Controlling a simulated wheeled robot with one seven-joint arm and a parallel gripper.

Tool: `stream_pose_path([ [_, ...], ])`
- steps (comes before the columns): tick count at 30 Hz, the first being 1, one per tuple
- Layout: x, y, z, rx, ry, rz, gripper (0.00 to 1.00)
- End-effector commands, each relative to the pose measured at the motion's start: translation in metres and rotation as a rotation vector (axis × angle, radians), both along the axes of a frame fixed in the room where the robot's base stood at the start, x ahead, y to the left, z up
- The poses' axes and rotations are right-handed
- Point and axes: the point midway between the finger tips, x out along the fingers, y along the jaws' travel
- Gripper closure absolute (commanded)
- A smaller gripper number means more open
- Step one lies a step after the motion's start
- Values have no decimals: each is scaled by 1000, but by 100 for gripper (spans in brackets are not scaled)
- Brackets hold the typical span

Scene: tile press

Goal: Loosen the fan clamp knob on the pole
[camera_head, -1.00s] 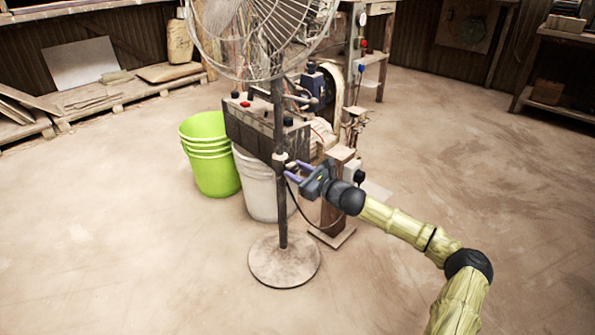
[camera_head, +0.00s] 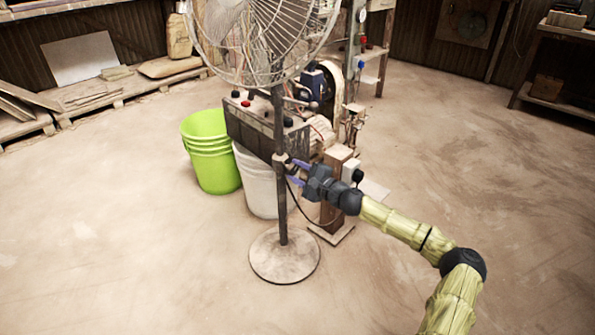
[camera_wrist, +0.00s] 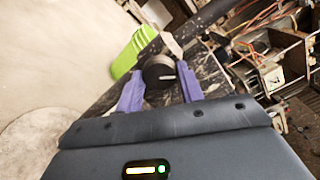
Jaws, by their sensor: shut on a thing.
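The fan (camera_head: 265,35) stands on a dark upright pole (camera_head: 281,205) with a round base (camera_head: 285,256). The clamp on the pole, with its knob, sits about midway up and is small in the head view. In the wrist view the round dark knob (camera_wrist: 158,72) lies between my two purple fingers. My gripper (camera_head: 293,171) reaches the pole from the right and is shut on the knob (camera_head: 284,162). In the wrist view my gripper (camera_wrist: 160,88) has one finger on each side of the knob, and the pole (camera_wrist: 100,100) runs diagonally behind it.
Stacked green buckets (camera_head: 210,150) and a white bucket (camera_head: 258,185) stand behind the pole. A dark machine box (camera_head: 262,130) and a wooden post (camera_head: 335,190) are close behind my gripper. A cable hangs beside the pole. The floor in front and to the right is clear.

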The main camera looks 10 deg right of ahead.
Motion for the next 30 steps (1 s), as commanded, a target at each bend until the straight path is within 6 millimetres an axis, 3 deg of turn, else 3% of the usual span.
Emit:
stream_pose_path([
  [30,0,0,-3,-774,-558,2,85],
])
